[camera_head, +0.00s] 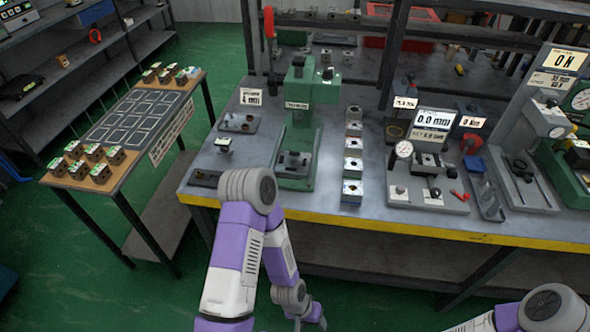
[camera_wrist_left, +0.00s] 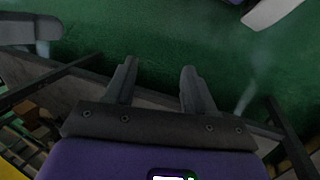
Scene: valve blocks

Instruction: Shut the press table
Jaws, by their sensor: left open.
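The green press (camera_head: 300,115) stands on the workbench left of centre in the head view. Its low table (camera_head: 294,163), with a dark fixture on it, sits at the foot of the press column; I cannot tell how far out it is. My left arm bends up in front of the bench and back down, so the left gripper is low, below the bench's front edge and away from the press. In the left wrist view the left gripper (camera_wrist_left: 158,72) has its two fingers apart with nothing between them. The right gripper is out of view; only part of my right arm shows at bottom right.
The grey workbench (camera_head: 330,198) has a yellow front edge. A column of small blocks (camera_head: 352,165) and a dial gauge stand (camera_head: 403,165) are right of the press. A side table (camera_head: 72,184) with several blocks stands left. Green floor lies between.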

